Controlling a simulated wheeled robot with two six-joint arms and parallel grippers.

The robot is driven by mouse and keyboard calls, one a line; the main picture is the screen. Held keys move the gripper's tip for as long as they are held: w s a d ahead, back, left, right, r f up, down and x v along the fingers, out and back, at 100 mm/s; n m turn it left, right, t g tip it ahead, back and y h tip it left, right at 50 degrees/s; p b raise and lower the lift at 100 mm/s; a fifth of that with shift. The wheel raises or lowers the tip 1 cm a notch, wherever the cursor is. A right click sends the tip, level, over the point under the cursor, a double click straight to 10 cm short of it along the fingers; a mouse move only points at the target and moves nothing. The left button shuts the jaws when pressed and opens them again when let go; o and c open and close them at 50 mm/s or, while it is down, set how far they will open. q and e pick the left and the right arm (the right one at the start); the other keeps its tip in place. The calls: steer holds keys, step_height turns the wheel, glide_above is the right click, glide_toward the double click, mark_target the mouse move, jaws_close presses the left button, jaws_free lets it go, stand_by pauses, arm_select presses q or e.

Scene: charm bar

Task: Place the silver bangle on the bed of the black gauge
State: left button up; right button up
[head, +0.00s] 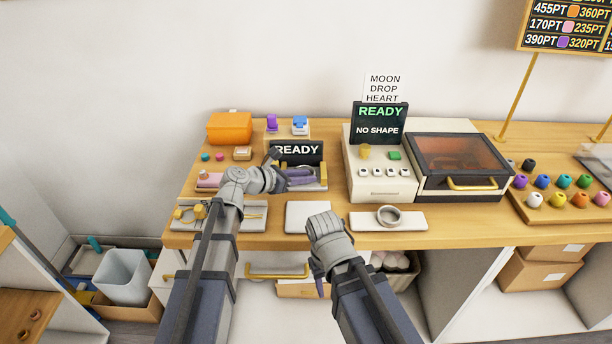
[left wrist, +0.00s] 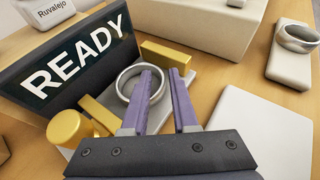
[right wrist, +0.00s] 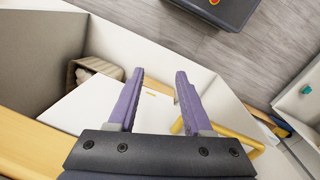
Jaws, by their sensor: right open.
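The black gauge (head: 297,149) stands on the counter with a lit READY panel; the panel is large in the left wrist view (left wrist: 78,58). Its pale bed has gold blocks at the sides. My left gripper (left wrist: 162,78) is over the bed, its fingers close together on the near-right wall of a silver bangle (left wrist: 124,83). The bangle is at the bed between the gold blocks; whether it touches the bed is unclear. A second silver ring (head: 388,215) lies on a white pad to the right and shows in the left wrist view (left wrist: 300,36). My right gripper (right wrist: 159,78) is open and empty, before the counter's front edge.
A white plate (head: 308,217) lies in front of the gauge. A white console (head: 381,186) and an oven-like box (head: 461,165) stand to the right. An orange box (head: 229,127) is at the back left. A tray of coloured pieces (head: 562,217) is at the far right.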

arm_select(q)
steer(key=p+v, duration=0.3)
steer(key=v, duration=0.7)
steer(key=shift+s+a+r+p, duration=0.2)
steer(key=shift+s+a+p, duration=0.25)
steer(key=shift+a, duration=0.05)
